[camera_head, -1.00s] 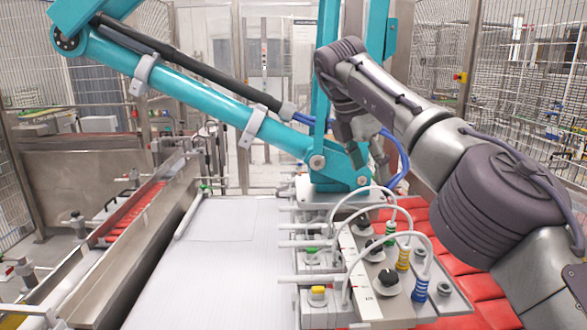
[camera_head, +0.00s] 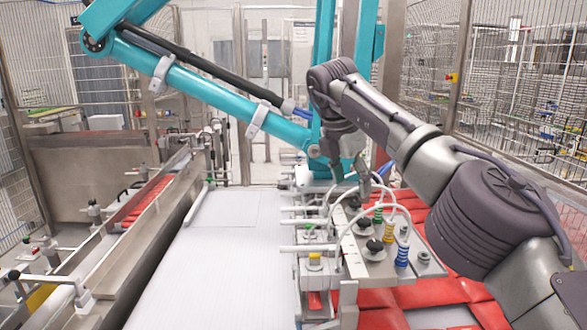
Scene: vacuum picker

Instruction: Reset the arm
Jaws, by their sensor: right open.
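My right arm reaches in from the right. Its dark grey gripper (camera_head: 351,186) points down, open, just above the far end of the vacuum picker's metal head (camera_head: 378,268). I cannot tell whether the fingers touch the head. I see nothing held between them. The picker's turquoise arm (camera_head: 200,92) slopes down from the upper left to the head, its lower joint partly hidden behind my gripper. The head carries white hoses (camera_head: 402,222), black knobs and blue, yellow and green coiled fittings (camera_head: 402,256). My left gripper is not in view.
A white conveyor surface (camera_head: 215,270) lies clear left of the head. Red packs (camera_head: 440,292) lie below and right of the head. A metal-railed channel with red packs (camera_head: 148,200) runs at left. Wire fencing (camera_head: 525,90) encloses the sides.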

